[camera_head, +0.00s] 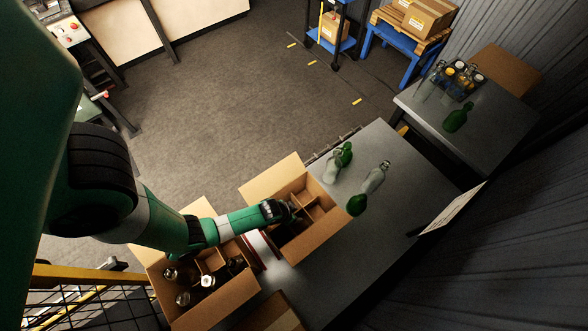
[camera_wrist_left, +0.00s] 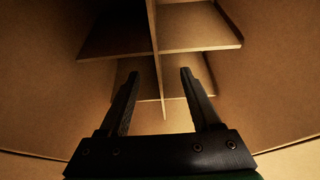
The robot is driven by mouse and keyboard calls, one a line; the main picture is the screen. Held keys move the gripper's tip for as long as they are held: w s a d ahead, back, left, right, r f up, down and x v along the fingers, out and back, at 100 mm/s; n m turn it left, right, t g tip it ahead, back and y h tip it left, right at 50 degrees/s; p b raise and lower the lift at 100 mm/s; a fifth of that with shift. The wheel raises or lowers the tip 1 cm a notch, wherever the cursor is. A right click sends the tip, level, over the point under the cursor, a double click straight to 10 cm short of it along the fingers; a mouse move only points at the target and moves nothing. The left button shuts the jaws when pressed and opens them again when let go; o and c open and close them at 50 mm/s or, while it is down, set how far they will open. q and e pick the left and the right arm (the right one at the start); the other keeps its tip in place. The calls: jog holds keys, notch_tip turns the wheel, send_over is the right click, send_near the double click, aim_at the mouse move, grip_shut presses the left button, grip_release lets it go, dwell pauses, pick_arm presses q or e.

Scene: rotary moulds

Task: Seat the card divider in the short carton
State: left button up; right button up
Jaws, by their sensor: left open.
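A brown card divider (camera_head: 312,207) of crossed panels stands inside the open carton (camera_head: 318,243) at the middle of the head view. In the left wrist view the divider (camera_wrist_left: 195,27) shows one upright panel running between my fingertips and wider panels crossing it. My left gripper (camera_head: 291,213) reaches into this carton from the left. In the left wrist view its two dark fingers (camera_wrist_left: 160,74) are apart, one on each side of the upright panel, with gaps visible. Whether the divider rests on the carton floor cannot be told. My right gripper is out of view.
A second open carton (camera_head: 222,303) with bottles stands at the lower left, under my arm. Clear and green bottles (camera_head: 374,177) stand or lie on the grey table (camera_head: 415,190) right of the divider's carton. A side table (camera_head: 500,125) holds more bottles.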

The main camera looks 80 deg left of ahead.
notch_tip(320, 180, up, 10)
jog(key=p, duration=0.9)
jog(key=shift+p, duration=0.4)
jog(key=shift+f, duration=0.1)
